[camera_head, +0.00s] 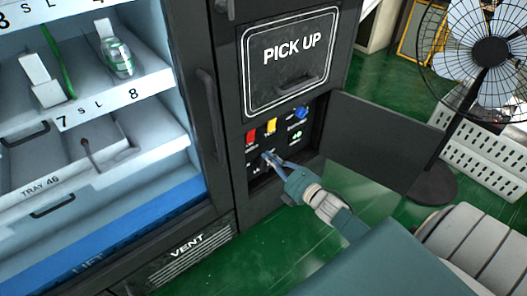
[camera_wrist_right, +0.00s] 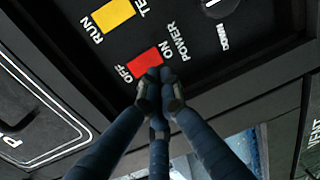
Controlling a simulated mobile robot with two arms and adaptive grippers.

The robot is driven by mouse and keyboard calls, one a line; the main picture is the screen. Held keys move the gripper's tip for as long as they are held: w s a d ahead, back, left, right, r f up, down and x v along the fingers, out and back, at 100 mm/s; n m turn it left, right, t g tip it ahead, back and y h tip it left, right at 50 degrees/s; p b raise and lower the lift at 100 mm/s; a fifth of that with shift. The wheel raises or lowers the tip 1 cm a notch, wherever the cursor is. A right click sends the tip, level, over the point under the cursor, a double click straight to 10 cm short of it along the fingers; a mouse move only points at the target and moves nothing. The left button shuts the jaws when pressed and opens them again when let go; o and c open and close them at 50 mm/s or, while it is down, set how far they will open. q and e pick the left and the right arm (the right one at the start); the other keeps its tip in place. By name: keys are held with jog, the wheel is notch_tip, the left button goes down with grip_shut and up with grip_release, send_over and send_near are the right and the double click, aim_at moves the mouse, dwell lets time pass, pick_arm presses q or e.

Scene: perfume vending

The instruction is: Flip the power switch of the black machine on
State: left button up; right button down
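The black machine (camera_head: 228,160) has an open control recess below its PICK UP panel. In it is the red power switch (camera_head: 251,138), at the recess's upper left. In the right wrist view the red switch (camera_wrist_right: 145,61) lies between the words OFF and ON, with POWER beside it; which side is pressed I cannot tell. My right gripper (camera_head: 266,157) is in the recess, just below the switch. Its blue fingers are drawn together with nothing between them, and the dark tips (camera_wrist_right: 159,84) are at the switch's ON end; contact is unclear. My left gripper is not in view.
A yellow switch (camera_head: 271,125) and a blue knob (camera_head: 300,113) are near the red one. The open dark door (camera_head: 385,140) stands out to the right of the recess. A fan (camera_head: 489,51) and a white crate (camera_head: 490,150) are farther right. Green floor lies below.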

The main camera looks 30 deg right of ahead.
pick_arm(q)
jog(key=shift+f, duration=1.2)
pick_arm(e)
jog(key=s, duration=0.6)
jog(key=shift+s+d+f, duration=0.15)
jog(key=shift+d+f, duration=0.1)
jog(key=shift+f, duration=0.15)
jog(key=shift+f, duration=0.1)
